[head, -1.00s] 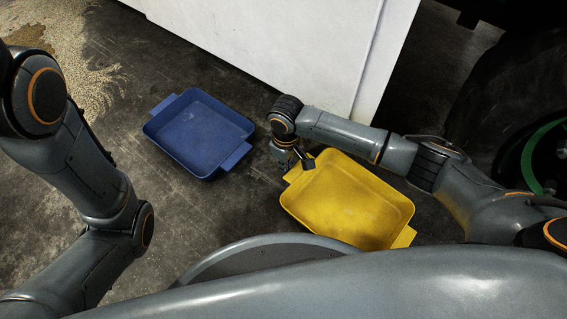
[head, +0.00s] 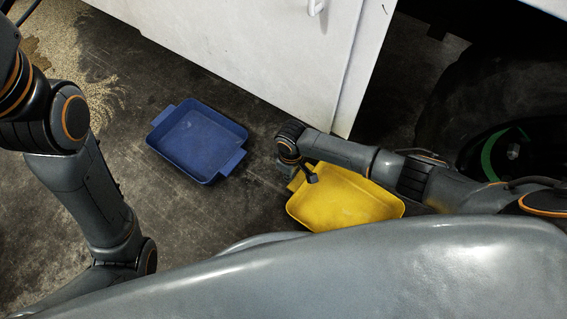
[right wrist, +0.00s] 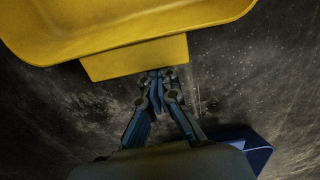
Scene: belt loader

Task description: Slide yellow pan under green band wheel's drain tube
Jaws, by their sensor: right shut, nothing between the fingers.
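The yellow pan (head: 345,205) lies on the floor, partly hidden by my right forearm and my body. Its near tab (right wrist: 138,59) fills the upper part of the right wrist view, below the pan's wall. My right gripper (right wrist: 157,76) is shut and empty, with its fingertips at the tab's edge; I cannot tell whether they touch it. In the head view the right gripper (head: 308,178) is at the pan's left end. The green band wheel (head: 497,150) is in shadow at the right. I cannot make out its drain tube. My left arm shows, but not its gripper.
A blue pan (head: 198,140) lies on the floor to the left of the yellow pan. A white cabinet-like body (head: 270,50) stands behind. The floor between the pans is open.

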